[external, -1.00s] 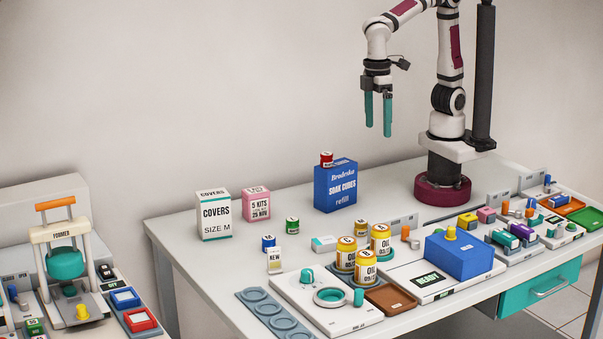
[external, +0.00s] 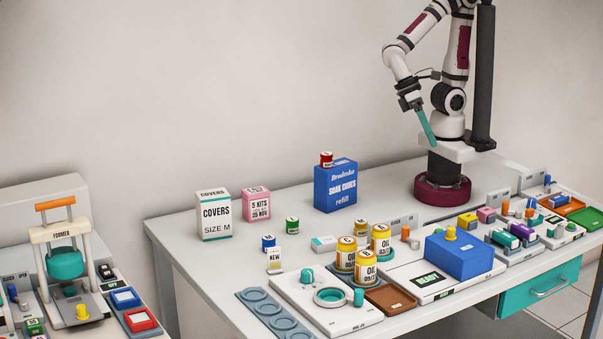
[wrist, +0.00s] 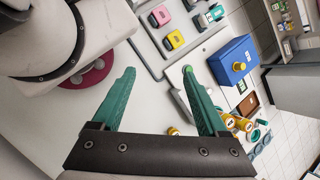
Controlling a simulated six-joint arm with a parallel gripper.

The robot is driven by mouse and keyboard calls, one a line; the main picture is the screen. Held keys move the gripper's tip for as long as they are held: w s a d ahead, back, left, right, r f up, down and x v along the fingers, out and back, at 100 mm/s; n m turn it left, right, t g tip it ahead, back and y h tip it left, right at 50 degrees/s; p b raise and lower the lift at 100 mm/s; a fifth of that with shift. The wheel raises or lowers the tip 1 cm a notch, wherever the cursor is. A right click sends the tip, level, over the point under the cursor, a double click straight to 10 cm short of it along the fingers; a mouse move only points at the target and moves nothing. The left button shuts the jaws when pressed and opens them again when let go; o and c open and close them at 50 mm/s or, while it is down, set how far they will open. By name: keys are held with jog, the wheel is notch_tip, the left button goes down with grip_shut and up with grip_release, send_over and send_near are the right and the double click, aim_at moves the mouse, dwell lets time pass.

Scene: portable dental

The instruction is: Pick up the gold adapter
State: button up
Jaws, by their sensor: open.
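No part is clearly marked as the gold adapter, and I cannot tell which one it is. In the wrist view my gripper (wrist: 159,72) is open with nothing between the fingers; the table lies well below.
Yellow-and-white oil jars (external: 366,264) stand by a brown tray (external: 390,299). Racks with small coloured parts (external: 512,239) fill the right side. The table between the carton and my base is clear.

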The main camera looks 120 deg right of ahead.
aim_at(360, 230)
jog(key=w+a+f+m+t+y, duration=0.2)
jog(key=w+a+f+m+y, duration=0.15)
jog(key=w+m+y, duration=0.3)
jog(key=w+d+f+m+t, duration=0.2)
jog(key=w+f+m+t, duration=0.1)
jog(key=f+m, duration=0.1)
jog(key=w+d+f+m+t+h, duration=0.1)
jog(key=w+d+f+m+t, duration=0.2)
jog(key=f+m, duration=0.2)
jog(key=w+d+f+m+t+h, duration=0.1)
jog(key=w+d+f+m+t, duration=0.1)
jog(key=w+f+m+t, duration=0.2)
jog(key=shift+d+f+h, duration=0.25)
jog(key=shift+d+f, duration=0.05)
jog(key=shift+f, duration=0.4)
jog(key=shift+m, duration=0.25)
jog(key=x, duration=0.7)
jog(key=shift+w+d+f, duration=0.15)
jog(key=shift+w+d, duration=0.05)
jog(key=shift+w, duration=0.05)
grip_shut()
